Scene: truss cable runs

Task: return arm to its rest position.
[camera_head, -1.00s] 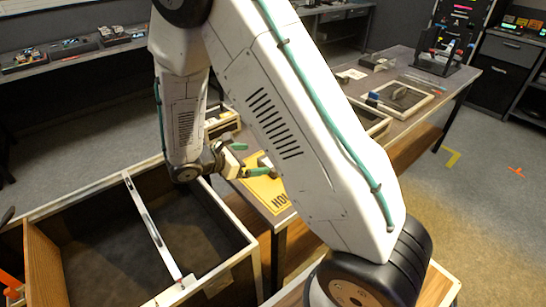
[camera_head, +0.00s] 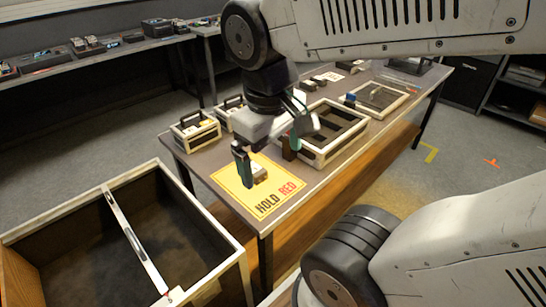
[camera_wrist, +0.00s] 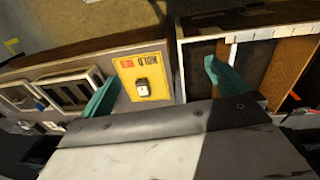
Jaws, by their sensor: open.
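My gripper (camera_head: 268,152) is in the head view, pointing down above the near end of the long table, with its fingers spread and nothing between them. In the wrist view my gripper (camera_wrist: 162,86) shows two teal fingers wide apart. My arm reaches in from the upper right, its upper link nearly level across the top of the head view. A small pale block with a dark part (camera_head: 260,173) rests on the yellow HOLD RED mat (camera_head: 267,202), apart from the fingers; in the wrist view the block (camera_wrist: 143,89) shows whole on the mat.
A large open bin (camera_head: 222,262) with a pale bar across it stands at the lower left. Open-topped trays (camera_head: 318,160) and small handled cases (camera_head: 195,132) stand on the table around my gripper. A bench (camera_head: 100,52) with devices runs along the back.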

